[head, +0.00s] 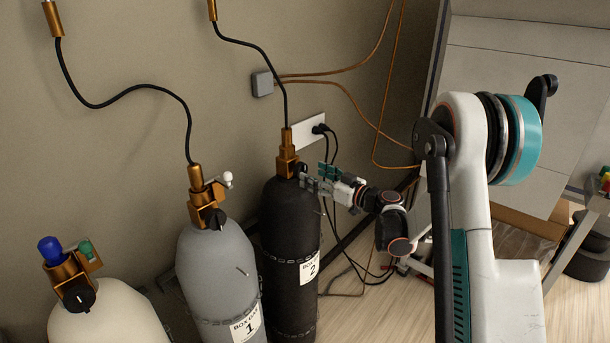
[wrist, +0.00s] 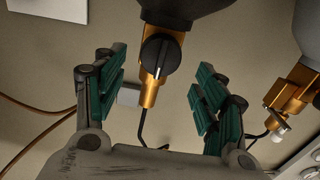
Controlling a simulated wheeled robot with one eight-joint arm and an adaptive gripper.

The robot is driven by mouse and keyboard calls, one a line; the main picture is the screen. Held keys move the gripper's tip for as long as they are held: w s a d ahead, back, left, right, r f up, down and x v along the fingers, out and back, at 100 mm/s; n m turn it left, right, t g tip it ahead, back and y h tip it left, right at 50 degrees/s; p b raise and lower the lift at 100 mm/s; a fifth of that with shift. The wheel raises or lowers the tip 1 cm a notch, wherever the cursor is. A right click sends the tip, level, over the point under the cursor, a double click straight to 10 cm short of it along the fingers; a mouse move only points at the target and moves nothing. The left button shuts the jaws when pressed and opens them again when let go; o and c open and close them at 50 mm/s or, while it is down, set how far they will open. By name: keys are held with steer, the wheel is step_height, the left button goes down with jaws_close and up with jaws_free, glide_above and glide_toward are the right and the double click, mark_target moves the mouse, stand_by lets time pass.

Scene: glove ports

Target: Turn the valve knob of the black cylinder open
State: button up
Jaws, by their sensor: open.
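The black cylinder (head: 290,240), labelled 2, stands upright against the wall at the right of the row in the head view. Its brass valve (head: 287,158) carries a black valve knob (head: 302,169), partly hidden by my gripper (head: 318,181). In the wrist view the knob (wrist: 160,54) is round with a raised bar and a white mark line, and sits on the brass valve body (wrist: 149,92). My gripper (wrist: 160,75) is open, with one green-padded finger on each side of the knob and a visible gap on both sides. No contact shows.
A grey cylinder (head: 217,265) labelled 1 and a cream cylinder (head: 108,320) stand to the left. The grey one's valve (wrist: 290,97) shows at the right of the wrist view. A wall socket (head: 309,132) and hanging cables are behind.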

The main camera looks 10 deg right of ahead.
mark_target(305, 171)
steer(key=shift+b+x, duration=0.4)
steer(key=shift+x, duration=1.9)
steer(key=c, duration=1)
